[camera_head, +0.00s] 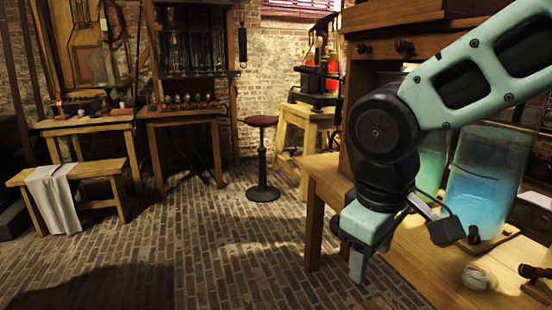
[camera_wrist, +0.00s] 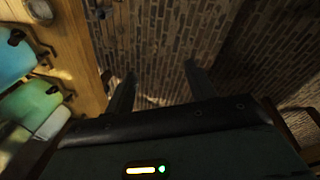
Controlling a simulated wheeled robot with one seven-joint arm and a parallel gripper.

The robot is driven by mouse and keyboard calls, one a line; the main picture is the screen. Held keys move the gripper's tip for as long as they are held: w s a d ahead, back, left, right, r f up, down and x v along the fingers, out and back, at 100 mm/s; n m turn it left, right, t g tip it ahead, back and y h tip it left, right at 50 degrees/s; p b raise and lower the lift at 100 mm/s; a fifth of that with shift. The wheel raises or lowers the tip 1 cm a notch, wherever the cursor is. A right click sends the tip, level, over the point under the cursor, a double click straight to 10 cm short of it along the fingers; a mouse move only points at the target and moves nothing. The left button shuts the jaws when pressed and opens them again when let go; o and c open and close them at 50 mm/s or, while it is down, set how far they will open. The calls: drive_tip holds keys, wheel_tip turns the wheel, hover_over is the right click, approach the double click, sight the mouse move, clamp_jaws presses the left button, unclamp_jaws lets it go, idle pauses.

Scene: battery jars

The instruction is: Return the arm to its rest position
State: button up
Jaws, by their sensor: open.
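My gripper (camera_head: 357,266) hangs at the end of my bent arm in the head view, pointing down beside the left edge of the wooden workbench (camera_head: 414,258). In the wrist view my gripper (camera_wrist: 160,88) shows two dark fingers spread apart, with only brick floor between them. It is open and holds nothing. The blue glass jar (camera_head: 486,185) stands on the bench right of my gripper. A green jar (camera_head: 432,160) behind it is partly hidden by my arm. Both jars also show at the left of the wrist view.
A coil of pale wire (camera_head: 477,277) lies on the bench. A round stool (camera_head: 262,160) stands on the brick floor (camera_head: 200,250). A low bench (camera_head: 95,171) with a cloth (camera_head: 52,198) stands at the left. The middle of the floor is clear.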

drive_tip(key=s+f+g+y, duration=0.15)
drive_tip(key=s+f, duration=0.45)
drive_tip(key=s, duration=0.7)
wheel_tip(320, 180, up, 14)
drive_tip(key=p, duration=1.4)
drive_tip(key=shift+s+m, duration=0.2)
drive_tip(key=shift+m, duration=0.1)
drive_tip(key=shift+d+f+g, duration=0.1)
drive_tip(key=shift+g, duration=0.15)
